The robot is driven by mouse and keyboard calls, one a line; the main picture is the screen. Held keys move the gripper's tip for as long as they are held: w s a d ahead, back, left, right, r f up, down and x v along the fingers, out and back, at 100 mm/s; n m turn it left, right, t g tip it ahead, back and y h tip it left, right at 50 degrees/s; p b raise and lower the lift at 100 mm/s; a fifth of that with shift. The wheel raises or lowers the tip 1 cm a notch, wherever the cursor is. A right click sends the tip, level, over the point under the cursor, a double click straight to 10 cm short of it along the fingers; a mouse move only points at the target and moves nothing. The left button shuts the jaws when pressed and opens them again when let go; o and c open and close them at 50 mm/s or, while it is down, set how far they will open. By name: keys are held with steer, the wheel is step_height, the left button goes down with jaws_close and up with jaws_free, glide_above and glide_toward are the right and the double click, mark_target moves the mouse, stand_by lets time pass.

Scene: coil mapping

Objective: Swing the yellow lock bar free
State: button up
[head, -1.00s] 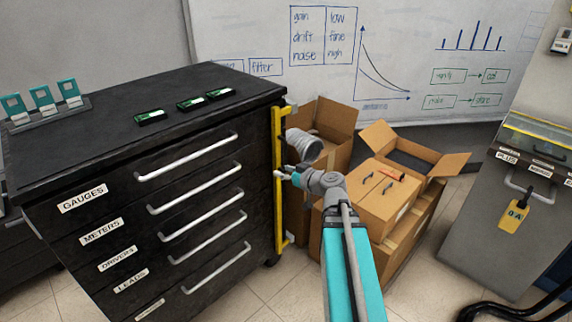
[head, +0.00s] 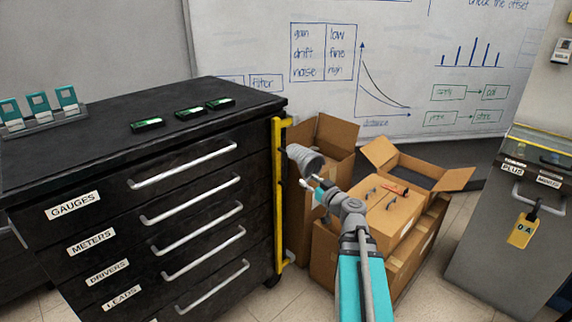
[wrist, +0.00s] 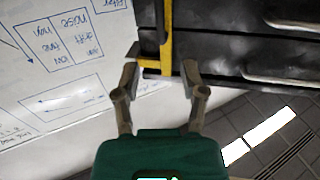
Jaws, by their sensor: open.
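The yellow lock bar (head: 278,205) stands upright along the right front edge of the black drawer cabinet (head: 60,150), against it. A short bent-in end shows at its top and at its foot. In the wrist view an end of the yellow bar (wrist: 167,45) runs down between and just beyond my fingertips. My gripper (wrist: 160,70) is open, one finger on each side of that end, with nothing clamped. I cannot tell whether a finger touches the bar. In the head view my arm reaches up from below to just right of the bar; the fingers are hard to make out there.
Open cardboard boxes (head: 398,215) stand close right of the bar and behind my arm. A grey cabinet with a yellow tag (head: 522,230) is at the far right. Green boards (head: 190,113) lie on the cabinet top. A whiteboard (head: 420,60) closes off the back.

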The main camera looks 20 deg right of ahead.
steer(key=w, duration=0.4)
steer(key=w+a, duration=0.1)
steer(key=w, duration=0.4)
steer(key=w+a, duration=0.1)
steer(key=w, duration=0.3)
steer(key=shift+w, duration=0.25)
steer(key=shift+c, duration=0.2)
jaws_close()
